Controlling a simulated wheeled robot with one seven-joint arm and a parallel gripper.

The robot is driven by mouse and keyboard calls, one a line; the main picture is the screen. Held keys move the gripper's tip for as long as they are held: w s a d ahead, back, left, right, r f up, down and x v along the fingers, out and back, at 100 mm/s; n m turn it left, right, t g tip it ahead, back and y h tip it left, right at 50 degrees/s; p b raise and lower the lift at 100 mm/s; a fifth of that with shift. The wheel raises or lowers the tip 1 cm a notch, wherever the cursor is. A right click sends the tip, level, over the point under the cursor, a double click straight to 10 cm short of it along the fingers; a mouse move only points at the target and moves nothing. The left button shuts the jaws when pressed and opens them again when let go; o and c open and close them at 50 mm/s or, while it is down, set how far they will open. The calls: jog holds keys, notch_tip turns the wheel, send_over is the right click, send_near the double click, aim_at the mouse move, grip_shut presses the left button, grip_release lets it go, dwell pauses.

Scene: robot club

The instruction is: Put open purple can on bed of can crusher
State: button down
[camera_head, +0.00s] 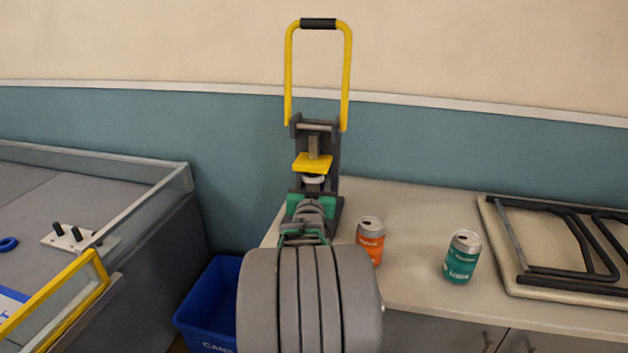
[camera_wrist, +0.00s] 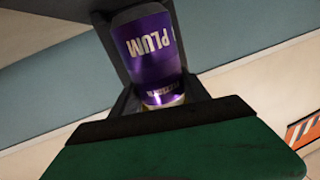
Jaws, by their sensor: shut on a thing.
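The purple can (camera_wrist: 148,55), lettered PLUM, fills the upper middle of the wrist view with a dark upright part close behind it. My gripper (camera_head: 311,203), with green fingers, is shut on it at the can crusher. The can crusher (camera_head: 334,160) stands at the table's left end, with a raised yellow handle (camera_head: 288,75) and a yellow plate (camera_head: 313,163). In the head view a pale round top shows just below that plate. My gripper and arm hide the rest of the can and the crusher's bed, so I cannot tell whether they touch.
An orange can (camera_head: 371,242) stands just right of my arm, and a teal can (camera_head: 462,257) farther right on the table (camera_head: 415,270). A board with black bars (camera_head: 560,245) lies at the right. A blue bin (camera_head: 207,305) stands on the floor, beside a walled grey field (camera_head: 150,235).

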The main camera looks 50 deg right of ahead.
jog(key=shift+w+d+f, duration=0.35)
jog(key=shift+d+f, duration=0.2)
jog(key=shift+f, duration=0.05)
jog(key=shift+a+f, duration=0.15)
jog(key=shift+b, duration=0.3)
jog(key=c, duration=0.8)
grip_release()
jog(key=shift+s, duration=0.1)
jog(key=shift+s+a, duration=0.1)
jog(key=shift+a, duration=0.05)
jog(key=p+v, duration=0.1)
jog(key=v, duration=1)
jog(key=shift+s+a, duration=0.2)
jog(key=shift+a, duration=0.1)
